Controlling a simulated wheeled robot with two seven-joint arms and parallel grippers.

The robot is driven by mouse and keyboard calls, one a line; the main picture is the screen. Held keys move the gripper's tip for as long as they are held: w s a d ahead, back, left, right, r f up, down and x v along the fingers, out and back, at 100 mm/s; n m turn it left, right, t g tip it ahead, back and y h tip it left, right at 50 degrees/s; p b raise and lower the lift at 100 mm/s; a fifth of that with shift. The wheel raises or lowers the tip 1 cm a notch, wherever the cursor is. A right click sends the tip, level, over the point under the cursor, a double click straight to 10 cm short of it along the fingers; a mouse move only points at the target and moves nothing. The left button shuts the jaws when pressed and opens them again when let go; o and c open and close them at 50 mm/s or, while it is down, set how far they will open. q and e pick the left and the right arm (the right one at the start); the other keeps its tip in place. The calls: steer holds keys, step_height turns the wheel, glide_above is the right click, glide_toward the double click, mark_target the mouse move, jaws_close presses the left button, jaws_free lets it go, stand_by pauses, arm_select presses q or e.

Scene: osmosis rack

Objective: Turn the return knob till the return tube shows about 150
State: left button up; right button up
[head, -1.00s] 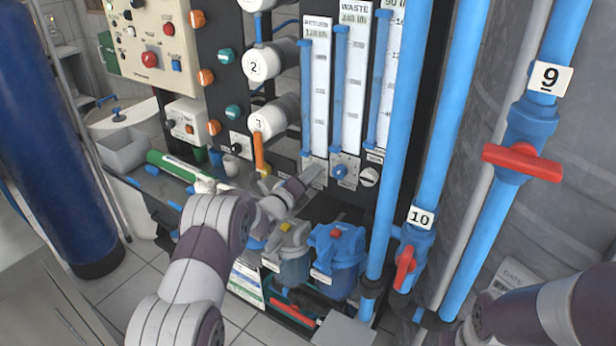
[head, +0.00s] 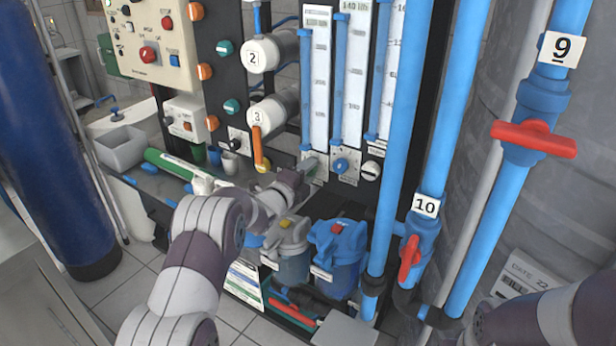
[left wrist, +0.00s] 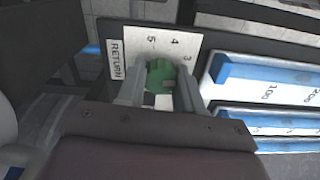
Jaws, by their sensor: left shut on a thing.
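The return knob (left wrist: 160,76) is green and sits on a white dial plate (left wrist: 178,42) marked RETURN in the left wrist view, with 3, 4 and 5 readable. My left gripper (left wrist: 158,90) is shut on it, one finger on each side. In the head view my left gripper (head: 303,172) reaches the panel below the return tube (head: 317,85), and the knob is mostly hidden.
A blue knob (head: 341,165) and a white knob (head: 371,170) sit just right of the return knob. Blue pipes (head: 402,150) stand in front at right. An orange-handled valve (head: 258,148) is to the left.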

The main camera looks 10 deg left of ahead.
arm_select(q)
steer(key=shift+n+b, duration=0.35)
steer(key=shift+n, duration=1.15)
steer(key=o, duration=1)
steer(key=shift+o, duration=0.2)
steer(key=v, duration=1.2)
steer(key=shift+s+b, duration=0.3)
steer(key=shift+b, duration=0.1)
steer(key=shift+a, duration=0.15)
